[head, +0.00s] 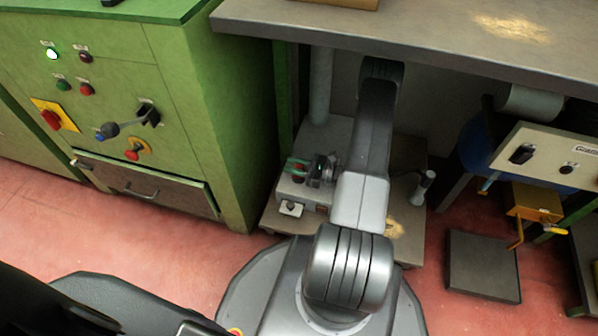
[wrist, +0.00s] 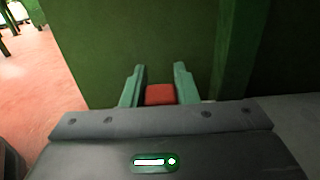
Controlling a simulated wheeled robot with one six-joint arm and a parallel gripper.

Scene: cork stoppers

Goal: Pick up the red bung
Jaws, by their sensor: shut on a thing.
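The red bung (wrist: 160,95) shows in the wrist view between the two green fingers of my gripper (wrist: 160,70). The fingers are closed on its two sides. In the head view my gripper (head: 288,166) is low under the bench, above a grey box, with its fingers pointing left toward the green cabinet. The bung is small and partly hidden there. I cannot tell from these frames how far it is above the box.
The bench top (head: 420,38) overhangs my arm. The green cabinet (head: 222,110) stands close on the left. A small pale block (head: 291,209) sits at the grey box's front. A dark slab (head: 482,264) lies on the red floor at right.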

